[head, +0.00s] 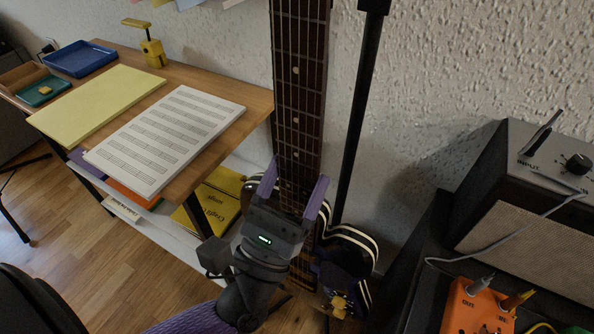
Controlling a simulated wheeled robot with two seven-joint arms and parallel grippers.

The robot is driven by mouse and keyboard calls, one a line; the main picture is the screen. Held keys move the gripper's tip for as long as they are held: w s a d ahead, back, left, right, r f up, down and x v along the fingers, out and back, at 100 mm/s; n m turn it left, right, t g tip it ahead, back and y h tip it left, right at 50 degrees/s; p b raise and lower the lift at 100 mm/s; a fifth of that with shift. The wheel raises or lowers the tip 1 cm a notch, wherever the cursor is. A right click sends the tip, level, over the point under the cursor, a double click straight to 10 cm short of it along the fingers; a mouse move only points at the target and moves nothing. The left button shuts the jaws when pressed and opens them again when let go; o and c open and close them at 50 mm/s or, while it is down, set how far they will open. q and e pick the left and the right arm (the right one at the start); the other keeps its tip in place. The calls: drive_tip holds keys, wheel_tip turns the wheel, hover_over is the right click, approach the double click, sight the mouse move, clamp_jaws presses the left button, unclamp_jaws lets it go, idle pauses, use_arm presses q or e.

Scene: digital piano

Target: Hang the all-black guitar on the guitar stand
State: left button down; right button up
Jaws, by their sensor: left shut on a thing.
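A guitar stands upright near the wall, its dark fretted neck (299,75) rising out of the top of the view. Its black body (345,255) has cream bands along the edge and is partly hidden behind my arm. My left gripper (296,172) is shut on the guitar neck low down, close above the body, with one purple finger on each side. A black upright pole (359,110), which looks like the guitar stand, rises just right of the neck. Its top hook and its base are not clearly visible. My right gripper is not in view.
A wooden desk (257,101) on the left holds sheet music (165,138), a yellow pad (97,105) and a blue tray (79,59). A yellow book (212,203) lies on the shelf below. A grey amplifier (530,190) and an orange pedal (480,306) are on the right.

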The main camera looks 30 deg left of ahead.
sight(296, 212)
use_arm(q)
drive_tip(key=f+b, duration=0.1)
drive_tip(key=f, duration=0.1)
drive_tip(key=f+b, duration=0.3)
drive_tip(key=f, duration=0.1)
drive_tip(key=shift+w+f+b, duration=0.35)
drive_tip(key=shift+w, duration=0.05)
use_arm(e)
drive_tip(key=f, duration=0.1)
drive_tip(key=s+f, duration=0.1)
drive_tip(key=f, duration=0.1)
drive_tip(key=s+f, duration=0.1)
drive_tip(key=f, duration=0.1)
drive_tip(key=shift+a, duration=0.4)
use_arm(q)
drive_tip(key=shift+r, duration=0.1)
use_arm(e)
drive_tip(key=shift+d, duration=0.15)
